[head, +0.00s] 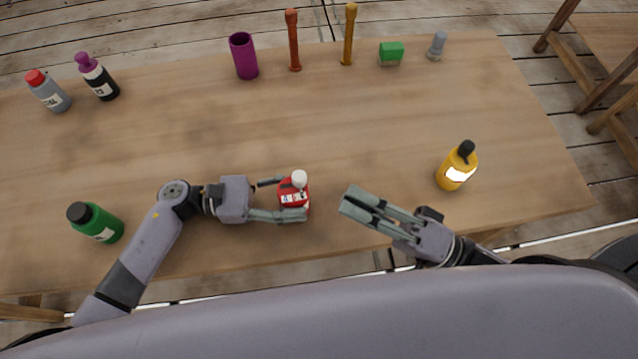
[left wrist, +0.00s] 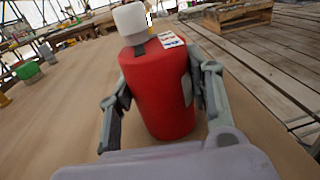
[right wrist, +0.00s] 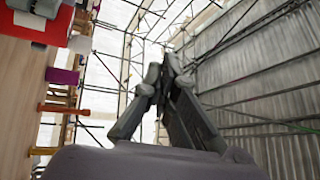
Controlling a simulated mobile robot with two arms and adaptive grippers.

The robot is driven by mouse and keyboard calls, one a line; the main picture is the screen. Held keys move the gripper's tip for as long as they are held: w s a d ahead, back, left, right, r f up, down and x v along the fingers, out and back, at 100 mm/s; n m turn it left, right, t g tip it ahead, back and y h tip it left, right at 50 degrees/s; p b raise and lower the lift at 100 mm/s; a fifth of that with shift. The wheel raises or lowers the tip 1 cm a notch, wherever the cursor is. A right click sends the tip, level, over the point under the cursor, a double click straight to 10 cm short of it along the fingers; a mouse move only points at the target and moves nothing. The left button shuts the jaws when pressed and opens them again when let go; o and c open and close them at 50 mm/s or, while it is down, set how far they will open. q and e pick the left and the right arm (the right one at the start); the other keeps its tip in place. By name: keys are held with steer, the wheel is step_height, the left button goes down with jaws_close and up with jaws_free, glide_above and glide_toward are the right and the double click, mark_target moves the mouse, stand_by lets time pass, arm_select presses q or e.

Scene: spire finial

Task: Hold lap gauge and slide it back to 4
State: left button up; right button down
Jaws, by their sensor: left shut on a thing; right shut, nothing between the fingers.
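A red bottle-like body (head: 291,205) with a white cap stands near the table's front edge. It fills the middle of the left wrist view (left wrist: 160,95). A small white plate with coloured marks (left wrist: 170,40) sits on its top beside a dark pointer; this looks like the lap gauge, but I cannot read its setting. My left gripper (head: 292,198) is shut around the red body, one finger on each side. My right gripper (head: 362,206) is shut and empty, to the right of the red body and apart from it.
A green bottle (head: 97,222) stands left of my left arm, and a yellow bottle (head: 457,168) stands at the right. A purple cup (head: 243,56), orange and yellow pegs, and a green block (head: 391,52) line the back. The table's middle is clear.

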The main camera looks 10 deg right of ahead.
mark_target(298, 199)
steer(key=s+d+f+m+h, duration=0.3)
steer(key=d+f+m+h, duration=0.2)
steer(key=f, duration=0.2)
steer(key=shift+t, duration=0.4)
steer(key=x, duration=1.3)
steer(key=shift+w+r, duration=0.2)
steer(key=shift+w, duration=0.2)
steer(key=shift+a, duration=0.1)
steer(key=a, duration=0.4)
steer(key=shift+d, duration=0.1)
arm_select(q)
steer(key=shift+s, duration=0.1)
arm_select(e)
steer(key=shift+s, duration=0.1)
steer(key=v, duration=1.4)
